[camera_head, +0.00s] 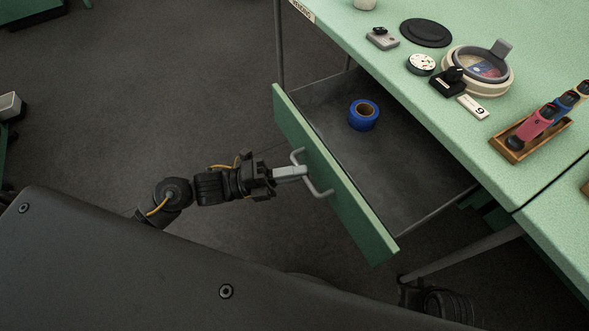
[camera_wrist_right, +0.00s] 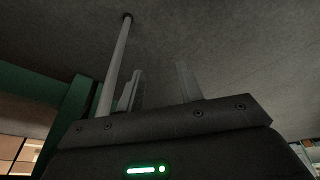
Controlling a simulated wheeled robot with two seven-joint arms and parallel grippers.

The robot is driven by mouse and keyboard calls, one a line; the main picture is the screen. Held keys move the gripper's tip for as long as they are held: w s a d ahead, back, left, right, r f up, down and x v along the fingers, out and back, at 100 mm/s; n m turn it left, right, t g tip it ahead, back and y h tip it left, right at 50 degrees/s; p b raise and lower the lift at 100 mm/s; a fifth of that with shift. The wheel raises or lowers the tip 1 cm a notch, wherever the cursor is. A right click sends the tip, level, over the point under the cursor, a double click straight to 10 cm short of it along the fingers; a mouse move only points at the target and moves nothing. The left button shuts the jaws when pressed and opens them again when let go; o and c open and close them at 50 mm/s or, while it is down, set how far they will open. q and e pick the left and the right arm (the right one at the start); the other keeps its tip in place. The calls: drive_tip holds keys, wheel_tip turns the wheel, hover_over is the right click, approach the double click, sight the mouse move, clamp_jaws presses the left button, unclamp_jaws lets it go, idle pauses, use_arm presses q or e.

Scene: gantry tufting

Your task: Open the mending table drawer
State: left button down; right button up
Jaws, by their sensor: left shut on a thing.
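The mending table (camera_head: 395,75) has a pale green top and stands at the upper right. Its drawer (camera_head: 325,180) is pulled well out, with a green front and a grey inside. A blue roll of tape (camera_head: 363,115) lies in the drawer. The grey drawer handle (camera_head: 324,192) is on the outer face of the front. My left gripper (camera_head: 303,172) is shut on the handle's bar. My right gripper (camera_wrist_right: 162,88) shows in the right wrist view, its two fingers apart with nothing between them. In the head view only a dark part of my right arm shows at the bottom.
A table leg (camera_head: 460,255) stands near my right arm.

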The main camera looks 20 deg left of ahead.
use_arm(q)
drive_tip(key=c, duration=1.5)
unclamp_jaws()
use_arm(e)
drive_tip(key=shift+d, duration=0.1)
